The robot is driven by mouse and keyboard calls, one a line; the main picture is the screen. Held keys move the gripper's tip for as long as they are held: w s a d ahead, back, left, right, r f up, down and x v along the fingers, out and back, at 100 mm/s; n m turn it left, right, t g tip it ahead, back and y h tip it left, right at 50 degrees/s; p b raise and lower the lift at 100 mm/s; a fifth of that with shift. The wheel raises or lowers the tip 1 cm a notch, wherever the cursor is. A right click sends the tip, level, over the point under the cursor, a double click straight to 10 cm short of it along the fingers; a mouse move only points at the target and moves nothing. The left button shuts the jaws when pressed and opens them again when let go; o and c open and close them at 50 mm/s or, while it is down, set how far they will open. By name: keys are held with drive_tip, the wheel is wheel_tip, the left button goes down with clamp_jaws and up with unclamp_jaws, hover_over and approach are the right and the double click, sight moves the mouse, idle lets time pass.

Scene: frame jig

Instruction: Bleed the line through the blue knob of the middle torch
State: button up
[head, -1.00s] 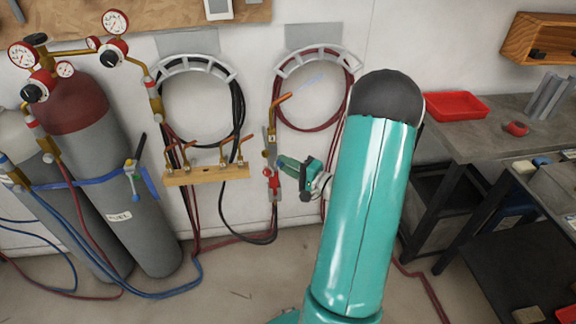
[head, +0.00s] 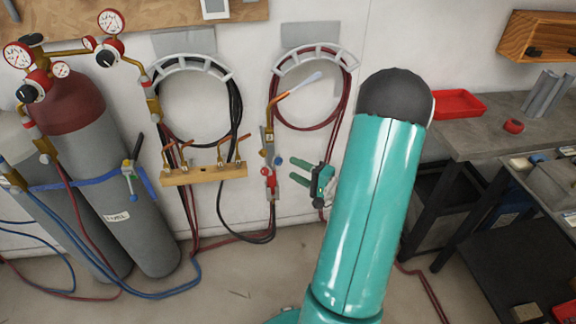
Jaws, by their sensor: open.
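The torch (head: 269,150) in the middle of the head view hangs upright on the wall below the right hose hanger, with a copper tip bent up to the right. A pale, whitish streak (head: 305,82) extends from its tip. The small blue knob (head: 278,160) is on the right side of the torch body. A red knob (head: 265,171) and a red lower part sit below it. My gripper (head: 291,169) is just right of the torch, its two green fingers apart and pointing left. It looks empty and clear of the knob; depth is hard to judge.
A wooden rack (head: 204,175) with several copper nozzles is left of the torch. Strapped gas cylinders (head: 138,232) with gauges stand farther left. Hoses run down the wall and over the floor. A workbench (head: 470,135) with a red tray (head: 460,103) is at right.

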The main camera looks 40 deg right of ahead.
drive_tip(key=s+d, duration=0.1)
drive_tip(key=s, duration=0.8)
drive_tip(key=shift+d, duration=0.3)
drive_tip(key=w+a+r+n+g+y, duration=0.2)
drive_tip(key=a+r+n+g, duration=0.15)
drive_tip(key=a, duration=0.45)
drive_tip(key=w+a+r+n+g+y, duration=0.1)
drive_tip(key=a+r+n+g+y, duration=0.2)
drive_tip(key=a, duration=0.4)
drive_tip(key=w+a+r+n+g+y, duration=0.2)
drive_tip(key=a+g, duration=0.3)
drive_tip(key=a, duration=0.3)
drive_tip(key=s+a+r+n+h, duration=0.6)
drive_tip(key=a+r+n+h, duration=0.1)
drive_tip(key=a+r+h, duration=0.3)
drive_tip(key=shift+s+a+g, duration=0.15)
drive_tip(key=shift+a+g, duration=0.2)
drive_tip(key=shift+a, duration=0.2)
drive_tip(key=shift+n, duration=0.25)
